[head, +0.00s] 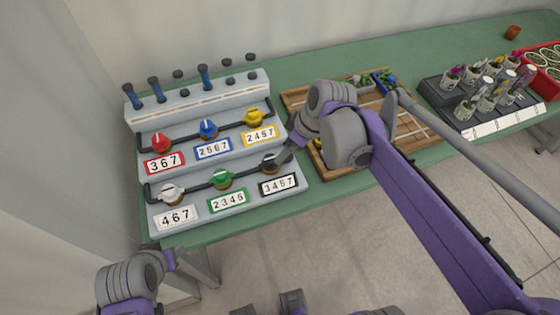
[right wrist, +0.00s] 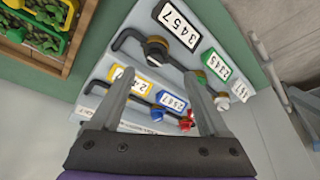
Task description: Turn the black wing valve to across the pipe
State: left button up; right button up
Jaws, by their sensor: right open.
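The black wing valve (head: 270,161) sits at the right end of the front pipe, above the label 3457. It also shows in the right wrist view (right wrist: 157,48), ahead of and between the fingers. Its wing is too small and dark for me to tell its exact angle to the pipe. My right gripper (head: 287,152) reaches in from the right, beside the valve, and partly covers that corner in the head view. In the right wrist view its fingers (right wrist: 158,76) are spread with nothing between the tips.
White (head: 171,191) and green (head: 222,178) valves share the front pipe. Red (head: 160,143), blue (head: 208,129) and yellow (head: 253,117) valves sit on the rear pipe. A wooden tray (head: 417,152) lies to the right, partly under my right arm. A black plant tray (head: 440,92) stands farther right.

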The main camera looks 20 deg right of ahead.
aim_at(271, 158)
jog(key=shift+n+y, duration=0.3)
jog(key=shift+n, duration=0.5)
jog(key=x, duration=0.3)
jog(key=w+x, duration=0.1)
jog(key=x, duration=0.3)
jog(key=w+b+x, duration=0.1)
jog(key=x, duration=0.3)
jog(key=shift+d+r, duration=0.15)
jog(key=shift+r, duration=0.05)
grip_shut()
